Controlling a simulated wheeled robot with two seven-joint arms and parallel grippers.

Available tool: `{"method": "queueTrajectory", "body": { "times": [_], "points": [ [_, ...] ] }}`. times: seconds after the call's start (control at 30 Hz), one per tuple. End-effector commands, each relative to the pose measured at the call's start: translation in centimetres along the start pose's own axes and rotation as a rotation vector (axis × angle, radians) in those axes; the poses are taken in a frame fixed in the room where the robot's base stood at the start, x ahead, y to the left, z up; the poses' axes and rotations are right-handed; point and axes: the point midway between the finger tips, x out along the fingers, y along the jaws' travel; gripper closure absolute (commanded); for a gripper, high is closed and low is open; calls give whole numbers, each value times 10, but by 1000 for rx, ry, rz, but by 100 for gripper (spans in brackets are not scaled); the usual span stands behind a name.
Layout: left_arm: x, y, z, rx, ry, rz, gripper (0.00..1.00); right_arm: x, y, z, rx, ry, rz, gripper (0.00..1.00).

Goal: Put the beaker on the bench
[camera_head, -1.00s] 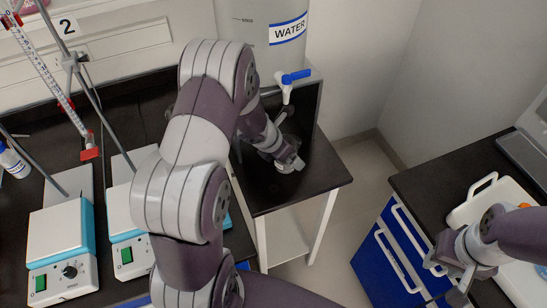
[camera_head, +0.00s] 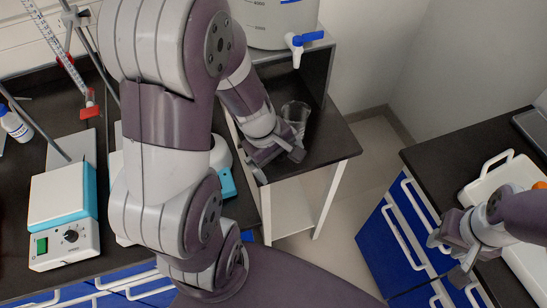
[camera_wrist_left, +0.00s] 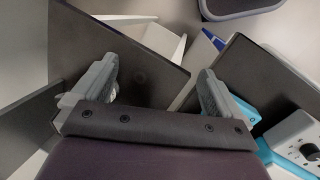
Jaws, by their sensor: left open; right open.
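The clear glass beaker (camera_head: 296,113) stands upright on the small black side table (camera_head: 332,146), below the blue-handled tap of the water tank. My left gripper (camera_head: 278,163) is just in front of the beaker and low over the table's front edge. In the left wrist view, its two fingers (camera_wrist_left: 157,88) are spread apart with nothing between them. My right gripper (camera_head: 452,255) is open and empty, by the front edge of the right-hand counter. The black bench (camera_head: 88,258) with hot plates is at the left, partly hidden by my left arm.
The water tank (camera_head: 268,22) stands on a raised dark shelf behind the beaker. A hot plate (camera_head: 64,215), a clamp stand and a small bottle (camera_head: 15,124) are on the left bench. Open floor lies between table and counter.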

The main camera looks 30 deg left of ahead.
Motion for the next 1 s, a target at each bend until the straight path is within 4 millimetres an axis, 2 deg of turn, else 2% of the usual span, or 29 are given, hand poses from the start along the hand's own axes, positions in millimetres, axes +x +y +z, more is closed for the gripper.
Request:
{"method": "queueTrajectory", "body": {
  "times": [0.03,0.1,0.2,0.3,1.0],
  "points": [
    [-6,-2,12,266,16,-47,0,0,0,0,0,0,0,57],
    [-15,-8,22,626,40,-114,0,0,0,0,0,0,0,57],
    [-23,-11,27,976,66,-182,0,0,0,0,0,0,0,57],
    [-27,-12,28,1132,80,-214,0,0,0,0,0,0,0,57],
    [-28,-12,27,1148,82,-219,0,0,0,0,0,0,0,57]
  ]
}}
